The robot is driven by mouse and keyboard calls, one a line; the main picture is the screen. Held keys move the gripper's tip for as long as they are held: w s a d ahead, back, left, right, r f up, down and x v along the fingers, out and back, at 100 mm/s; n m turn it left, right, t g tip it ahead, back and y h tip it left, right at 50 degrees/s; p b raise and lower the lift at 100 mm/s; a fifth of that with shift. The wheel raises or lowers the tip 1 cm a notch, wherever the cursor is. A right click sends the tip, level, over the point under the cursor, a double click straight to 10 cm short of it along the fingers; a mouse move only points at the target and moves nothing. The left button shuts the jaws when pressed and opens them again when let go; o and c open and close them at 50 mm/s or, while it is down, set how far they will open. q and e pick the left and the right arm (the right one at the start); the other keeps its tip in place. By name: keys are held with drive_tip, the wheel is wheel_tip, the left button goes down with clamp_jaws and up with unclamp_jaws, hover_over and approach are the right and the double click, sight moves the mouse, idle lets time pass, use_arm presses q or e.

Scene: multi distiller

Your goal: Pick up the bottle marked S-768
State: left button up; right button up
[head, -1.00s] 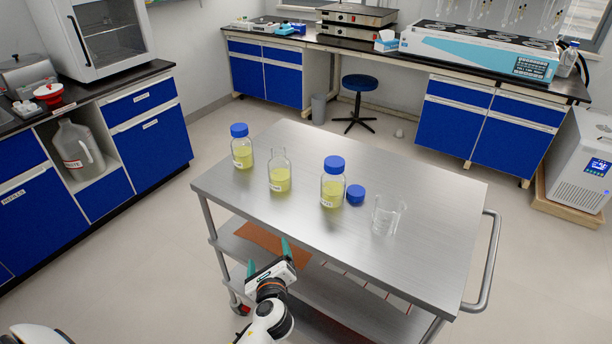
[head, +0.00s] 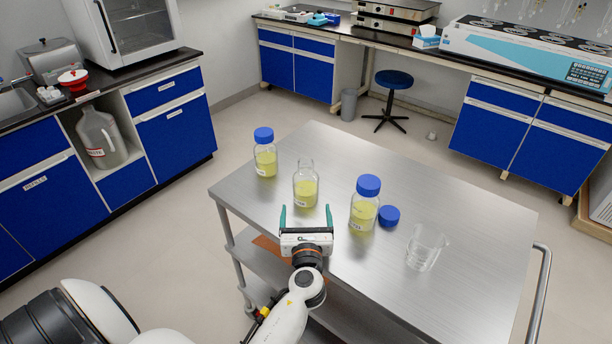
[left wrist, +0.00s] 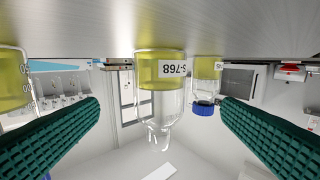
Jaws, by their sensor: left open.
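The bottle marked S-768 (left wrist: 158,80) is clear glass without a cap, holding yellow liquid. Its label reads upside down in the left wrist view, where it appears between my spread fingers. In the head view it is the middle bottle (head: 306,188), upright on the steel cart. My left gripper (head: 306,210) is open and empty, just on the near side of that bottle, with its fingers pointing at it. In the left wrist view the two green fingers (left wrist: 160,105) stand clear of the glass. My right gripper is not in view.
A blue-capped bottle (head: 265,155) stands to the left and another (head: 364,205) to the right, close to the gripper. A loose blue cap (head: 389,216) and an empty beaker (head: 426,248) are further right on the cart (head: 470,225). The cart's right side is mostly free.

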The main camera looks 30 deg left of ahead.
sight(306, 195)
use_arm(q)
drive_tip(key=x, duration=0.5)
drive_tip(key=shift+w+a+r+p, duration=0.1)
drive_tip(key=shift+w+r+p, duration=0.15)
drive_tip(key=shift+w+p, duration=0.1)
drive_tip(key=shift+w+a, duration=0.35)
drive_tip(key=shift+w, duration=0.15)
drive_tip(key=x, duration=0.4)
drive_tip(key=shift+w+a, duration=0.25)
drive_tip(key=shift+w, duration=0.05)
drive_tip(key=shift+r, duration=0.1)
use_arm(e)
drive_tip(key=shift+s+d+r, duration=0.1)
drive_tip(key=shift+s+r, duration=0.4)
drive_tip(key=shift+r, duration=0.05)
use_arm(q)
drive_tip(key=shift+c, duration=0.8)
drive_tip(key=shift+r, duration=0.1)
drive_tip(key=c, duration=1.2)
